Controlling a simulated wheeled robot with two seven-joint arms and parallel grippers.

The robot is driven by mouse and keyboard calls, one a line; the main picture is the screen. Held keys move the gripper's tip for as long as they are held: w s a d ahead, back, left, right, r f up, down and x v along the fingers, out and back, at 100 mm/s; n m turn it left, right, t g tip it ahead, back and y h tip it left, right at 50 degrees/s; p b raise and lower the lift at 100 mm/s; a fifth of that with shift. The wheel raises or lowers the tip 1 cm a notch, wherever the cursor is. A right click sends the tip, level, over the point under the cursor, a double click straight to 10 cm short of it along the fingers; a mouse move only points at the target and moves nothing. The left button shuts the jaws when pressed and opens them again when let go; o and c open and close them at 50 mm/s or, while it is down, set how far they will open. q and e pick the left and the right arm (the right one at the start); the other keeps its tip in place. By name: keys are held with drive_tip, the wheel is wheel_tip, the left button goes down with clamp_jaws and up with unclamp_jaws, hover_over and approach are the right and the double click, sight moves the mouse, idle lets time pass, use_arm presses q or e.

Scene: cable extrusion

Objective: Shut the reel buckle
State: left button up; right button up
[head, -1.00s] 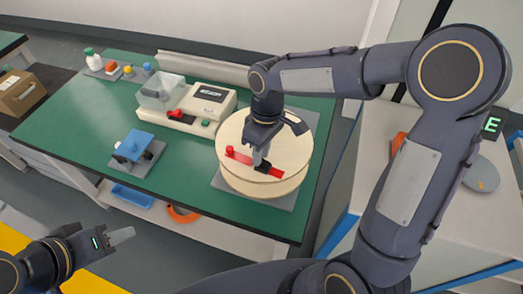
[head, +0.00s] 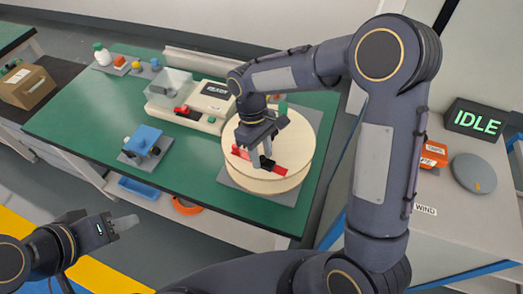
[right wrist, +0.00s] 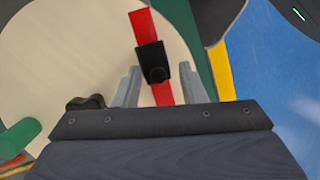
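The reel (head: 232,168) is a round cream disc on a grey plate on the green table. A red strap (head: 290,171) crosses its top, with a black buckle (head: 266,163) on it. The right wrist view shows the strap (right wrist: 141,25) and the buckle (right wrist: 153,62) from above; I cannot tell if the buckle is latched. My right gripper (head: 260,158) is over the strap at the buckle. In the right wrist view its fingers (right wrist: 157,87) are apart, one each side of the strap, with nothing gripped. My left gripper (head: 124,223) hangs empty off the table's front; its finger gap is unclear.
A white machine (head: 204,104) with a clear cover stands left of the reel. A blue block device (head: 142,138) sits on a grey plate at front left. Small bottles stand at the back left. A side cabinet at right bears an IDLE sign (head: 476,120) and a grey disc (head: 474,174).

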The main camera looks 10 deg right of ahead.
drive_tip(key=shift+w, duration=0.1)
drive_tip(key=v, duration=0.7)
drive_tip(key=shift+r, duration=0.45)
drive_tip(key=shift+d, duration=0.1)
drive_tip(key=s+d+r+m+t+y, duration=0.35)
drive_tip(key=s+d+r+m, duration=0.2)
drive_tip(key=s+d, duration=0.35)
drive_tip(key=s+d+f+m+t+y, duration=0.1)
drive_tip(key=s+m+t, duration=0.3)
drive_tip(key=s, duration=0.6)
drive_tip(key=shift+s+d+f+t, duration=0.25)
drive_tip(key=shift+f+t, duration=0.15)
drive_tip(key=shift+t, duration=0.45)
